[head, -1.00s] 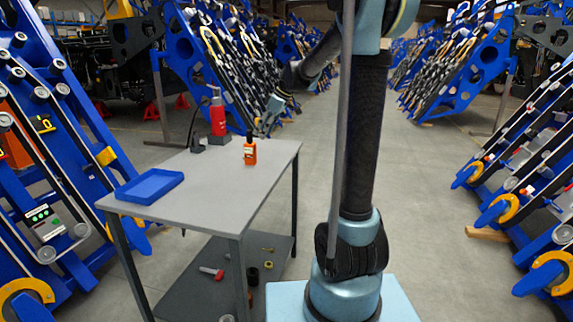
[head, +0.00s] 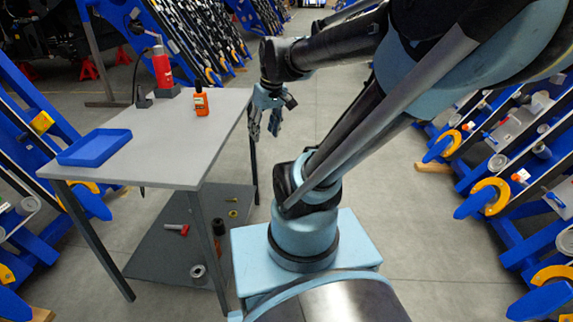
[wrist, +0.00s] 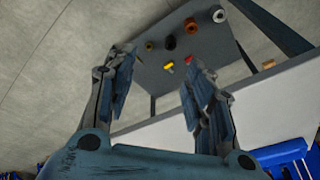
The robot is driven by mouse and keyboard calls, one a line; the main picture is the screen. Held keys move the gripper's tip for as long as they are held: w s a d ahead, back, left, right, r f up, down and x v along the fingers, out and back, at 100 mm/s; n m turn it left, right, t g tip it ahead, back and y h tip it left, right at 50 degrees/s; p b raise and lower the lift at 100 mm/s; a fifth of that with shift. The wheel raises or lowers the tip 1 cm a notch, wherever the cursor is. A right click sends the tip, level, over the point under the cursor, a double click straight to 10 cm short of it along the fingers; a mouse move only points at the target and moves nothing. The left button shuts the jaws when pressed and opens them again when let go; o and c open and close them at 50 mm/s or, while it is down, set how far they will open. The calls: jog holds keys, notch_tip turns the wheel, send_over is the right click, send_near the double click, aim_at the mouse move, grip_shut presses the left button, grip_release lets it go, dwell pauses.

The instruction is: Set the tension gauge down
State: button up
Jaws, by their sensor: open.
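My gripper (head: 268,118) is open, pointing down beyond the right edge of the table. In the wrist view its two fingers (wrist: 158,68) are wide apart with nothing between them. A small orange object with a dark top (head: 201,102) stands upright on the table near the right back edge, apart from my gripper. It may be the tension gauge, but it is too small to be sure. The grey table (head: 165,150) is left of my arm. In the wrist view its top (wrist: 262,108) crosses the lower right.
A blue tray (head: 95,147) lies at the table's left, and a red tool (head: 162,68) stands at the back. The lower shelf (head: 160,240) holds a red-headed piece (head: 178,229) and several small parts. Blue chassis frames flank both sides. Grey floor (head: 400,215) is clear to the right.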

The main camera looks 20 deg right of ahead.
jog(key=s+d+f+m+h, duration=0.1)
jog(key=s+d+f+m, duration=0.2)
jog(key=s+d+f, duration=0.2)
jog(key=s+f, duration=0.3)
jog(key=s, duration=0.1)
jog(key=shift+s+f+m+h, duration=0.15)
jog(key=shift+m+h, duration=0.15)
jog(key=shift+m, duration=0.1)
dwell(0.7)
